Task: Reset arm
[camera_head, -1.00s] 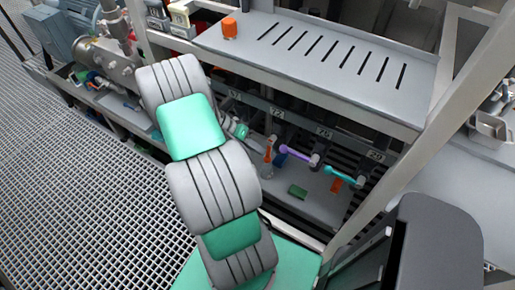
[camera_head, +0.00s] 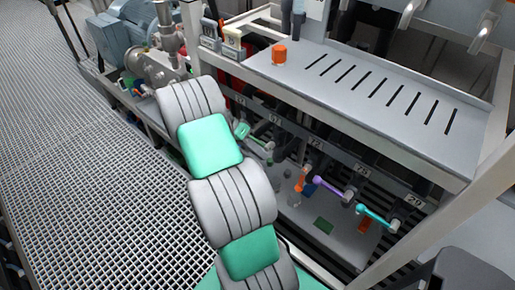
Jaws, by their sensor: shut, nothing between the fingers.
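My arm, with grey ribbed links and green joint covers (camera_head: 209,146), rises from the bottom centre and leans up to the left. It stands in front of the left part of the valve rack. Its far end and my gripper are not visible; the upper links hide what lies behind them.
A slotted grey shelf (camera_head: 385,95) bears an orange cap (camera_head: 279,55). Below it are valves with a purple handle (camera_head: 328,188) and a turquoise handle (camera_head: 373,214). A motor and pump (camera_head: 130,40) stand at upper left. Open grating (camera_head: 80,170) lies left of my arm.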

